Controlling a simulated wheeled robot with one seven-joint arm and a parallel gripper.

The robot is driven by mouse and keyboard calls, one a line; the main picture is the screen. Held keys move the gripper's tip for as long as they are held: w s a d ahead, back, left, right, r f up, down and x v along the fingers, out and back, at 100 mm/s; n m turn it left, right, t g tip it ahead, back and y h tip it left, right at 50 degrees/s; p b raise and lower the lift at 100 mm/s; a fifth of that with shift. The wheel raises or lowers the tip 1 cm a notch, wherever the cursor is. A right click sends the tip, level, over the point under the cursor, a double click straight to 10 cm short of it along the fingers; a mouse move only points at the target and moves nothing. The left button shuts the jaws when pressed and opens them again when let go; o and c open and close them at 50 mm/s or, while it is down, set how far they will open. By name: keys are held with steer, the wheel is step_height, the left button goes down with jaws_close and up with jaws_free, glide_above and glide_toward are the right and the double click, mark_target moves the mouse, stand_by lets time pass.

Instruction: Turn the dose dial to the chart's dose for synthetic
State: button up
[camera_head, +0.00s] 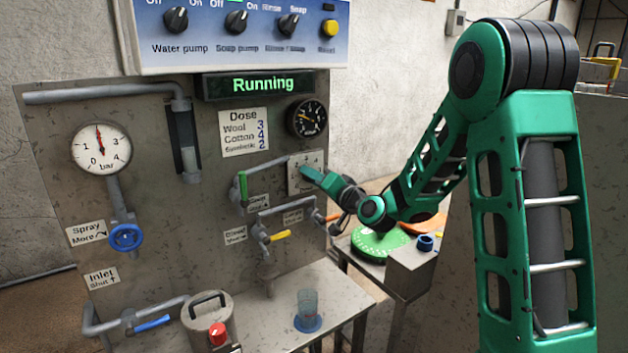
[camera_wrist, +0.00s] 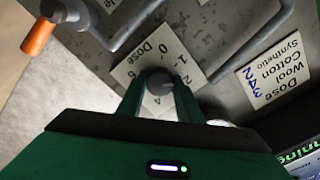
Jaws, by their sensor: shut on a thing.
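The dose dial's dark round knob (camera_wrist: 158,80) shows in the wrist view between my two green fingers. My gripper (camera_wrist: 157,88) is shut on it. The white dose plate (camera_wrist: 146,57) behind it carries the word Dose and a ring of numbers; 0, 1, 4 and 6 can be made out. The knob's pointer cannot be read.
The display (camera_head: 262,84) reads Running. A green-handled valve (camera_head: 243,187) sits left of the dial and a yellow-handled valve (camera_head: 279,236) below. An orange valve handle (camera_wrist: 38,38) shows in the wrist view. A clear cup (camera_head: 308,303) stands on the bench.

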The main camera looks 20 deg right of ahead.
steer(key=shift+d, duration=0.3)
steer(key=o, duration=1)
steer(key=shift+w, duration=0.1)
steer(key=shift+o, duration=0.2)
steer(key=shift+a, duration=0.15)
steer(key=v, duration=1)
steer(key=shift+s, duration=0.35)
